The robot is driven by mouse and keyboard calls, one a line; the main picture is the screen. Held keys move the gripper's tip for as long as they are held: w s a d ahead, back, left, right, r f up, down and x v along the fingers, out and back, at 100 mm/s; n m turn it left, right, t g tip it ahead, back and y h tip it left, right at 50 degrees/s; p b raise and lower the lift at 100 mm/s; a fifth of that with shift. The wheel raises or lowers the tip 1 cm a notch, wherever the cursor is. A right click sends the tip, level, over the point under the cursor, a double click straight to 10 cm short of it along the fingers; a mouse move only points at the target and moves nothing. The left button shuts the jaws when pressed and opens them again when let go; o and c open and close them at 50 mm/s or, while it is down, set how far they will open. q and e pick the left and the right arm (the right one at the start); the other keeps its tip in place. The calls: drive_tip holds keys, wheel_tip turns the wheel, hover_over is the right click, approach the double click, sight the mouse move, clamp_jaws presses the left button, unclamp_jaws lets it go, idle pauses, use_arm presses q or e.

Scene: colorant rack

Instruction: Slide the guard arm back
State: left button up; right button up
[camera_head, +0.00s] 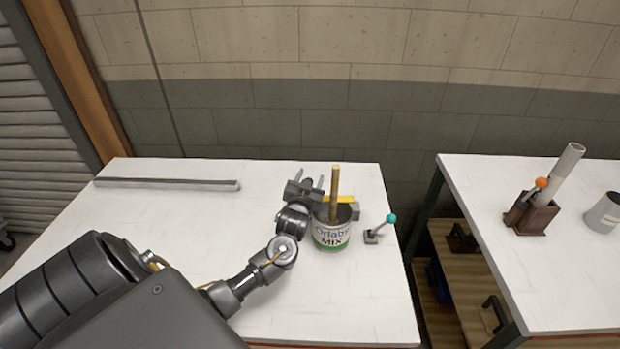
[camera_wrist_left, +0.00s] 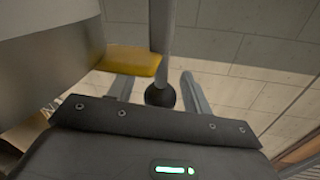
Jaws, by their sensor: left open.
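A yellow bar (camera_head: 345,198), which may be the guard arm, shows just behind the paint can (camera_head: 332,237) labelled "MIX". A wooden stick (camera_head: 335,190) stands up from the can. My left gripper (camera_head: 309,179) is open at the can's back left, beside the yellow bar. In the left wrist view, a dark round knob (camera_wrist_left: 160,96) on a grey rod (camera_wrist_left: 162,30) lies between the open fingers; I cannot tell if they touch it. The yellow piece (camera_wrist_left: 132,60) shows left of the rod. My right gripper is out of view.
A small lever with a teal knob (camera_head: 391,219) stands right of the can. A long grey bar (camera_head: 165,184) lies along the table's back left. A second table (camera_head: 540,280) at right holds a brown holder (camera_head: 537,218) and a grey cup (camera_head: 604,214). The white table's left middle is clear.

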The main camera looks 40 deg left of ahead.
use_arm(q)
drive_tip(key=shift+c, duration=0.3)
clamp_jaws()
drive_tip(key=b+x, duration=0.1)
drive_tip(key=x, duration=0.3)
drive_tip(key=shift+s+a+b, duration=0.15)
drive_tip(key=shift+a+b, duration=0.2)
drive_tip(key=shift+a, duration=0.05)
drive_tip(key=shift+o, duration=0.3)
unclamp_jaws()
drive_tip(key=b+v, duration=0.2)
drive_tip(key=v, duration=0.8)
drive_tip(key=shift+s+d, duration=0.2)
drive_tip(key=shift+s, duration=0.15)
